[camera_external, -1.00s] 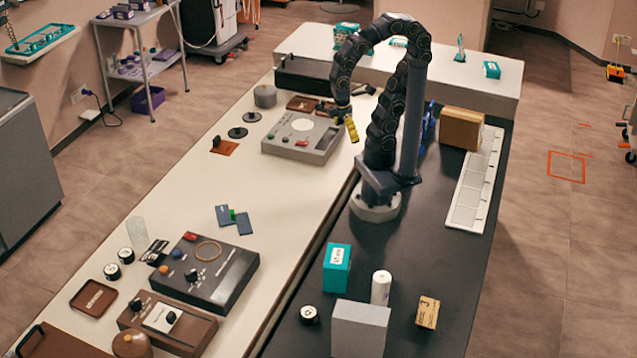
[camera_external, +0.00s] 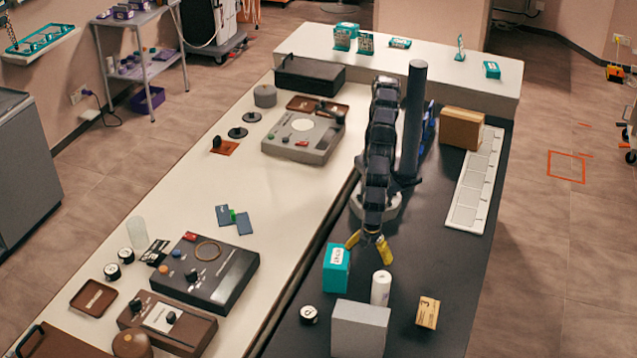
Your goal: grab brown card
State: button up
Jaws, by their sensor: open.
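A flat orange-brown card (camera_external: 228,149) lies on the white counter, left of the grey control box, with a small dark object on its left part. I cannot tell for sure that it is the brown card of the task. A small brown box (camera_external: 428,312) marked with a dark figure stands on the black counter at the front right. My gripper (camera_external: 369,249) has yellow fingers spread apart and empty. It points down over the black counter, just behind the teal box and the white cylinder, far from the orange-brown card and left of and behind the brown box.
A teal box (camera_external: 336,272), a white cylinder (camera_external: 381,288) and a pale grey block (camera_external: 360,328) stand close in front of my gripper. A cardboard box (camera_external: 461,129) stands behind right. Blue cards (camera_external: 244,223) lie on the white counter, whose middle is mostly clear.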

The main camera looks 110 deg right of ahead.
jog(key=n, duration=0.2)
send_near(430, 313)
jog(key=w+d, duration=0.2)
jog(key=w, duration=0.1)
jog(key=s+f, duration=0.1)
jog(key=s+a+f, duration=0.1)
jog(key=shift+s+a+f+n+y, duration=0.2)
jog(key=shift+s+f+n+y, duration=0.1)
jog(key=shift+f, duration=0.1)
jog(key=shift+s+f, duration=0.15)
jog(key=shift+f, duration=0.7)
notch_tip(430, 313, down, 6)
jog(key=shift+f, duration=0.1)
jog(key=c, duration=1.1)
